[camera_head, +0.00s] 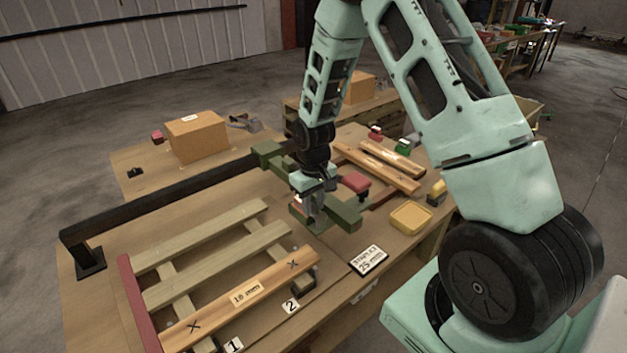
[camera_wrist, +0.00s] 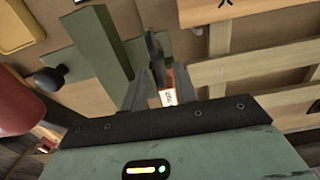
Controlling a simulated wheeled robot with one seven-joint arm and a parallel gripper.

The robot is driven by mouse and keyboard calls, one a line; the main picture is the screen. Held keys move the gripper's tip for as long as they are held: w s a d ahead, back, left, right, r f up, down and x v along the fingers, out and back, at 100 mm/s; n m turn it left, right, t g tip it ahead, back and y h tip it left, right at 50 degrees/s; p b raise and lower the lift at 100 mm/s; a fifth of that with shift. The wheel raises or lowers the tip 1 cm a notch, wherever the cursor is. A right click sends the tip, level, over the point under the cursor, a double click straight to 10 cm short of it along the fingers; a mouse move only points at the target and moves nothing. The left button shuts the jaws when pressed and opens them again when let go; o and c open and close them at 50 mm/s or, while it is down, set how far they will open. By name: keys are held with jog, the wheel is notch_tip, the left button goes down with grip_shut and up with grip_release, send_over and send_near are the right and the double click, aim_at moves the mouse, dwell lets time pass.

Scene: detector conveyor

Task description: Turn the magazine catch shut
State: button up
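An olive-green tool (camera_head: 345,208) lies on the wooden table, below my arm. Its green body (camera_wrist: 100,45) fills the upper left of the wrist view. My gripper (camera_head: 312,212) points down over the tool's left part. In the wrist view my gripper (camera_wrist: 156,85) has its two grey fingers on either side of a dark narrow piece (camera_wrist: 153,45) and a small red part with a white label (camera_wrist: 168,97). I cannot tell whether the fingers touch either piece. The magazine catch cannot be made out for certain; the fingers and wrist hide part of this area.
A wooden pallet frame (camera_head: 205,238) with a board marked 18 mm (camera_head: 240,300) lies to the left. A yellow tray (camera_head: 411,217) and a 25 mm card (camera_head: 368,261) lie to the right. A black rail (camera_head: 165,192) runs behind. A cardboard box (camera_head: 197,137) stands farther back.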

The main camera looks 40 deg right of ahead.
aim_at(314, 204)
notch_tip(314, 204, up, 17)
jog(key=b, duration=0.2)
jog(key=shift+b, duration=0.4)
jog(key=shift+f, duration=0.1)
jog(key=s+a+n, duration=0.2)
jog(key=s+a, duration=0.2)
jog(key=a, duration=0.4)
jog(key=s+a+n, duration=0.1)
jog(key=s+a, duration=0.3)
jog(key=a, duration=0.4)
jog(key=s+a+n, duration=0.2)
jog(key=s+a, duration=0.2)
jog(key=s, duration=0.5)
jog(key=s+a+n, duration=0.2)
jog(key=s+a, duration=0.3)
jog(key=s, duration=0.4)
jog(key=shift+s+f+n+y, duration=0.15)
jog(key=shift+f+n+y, duration=0.05)
jog(key=shift+n+y, duration=0.1)
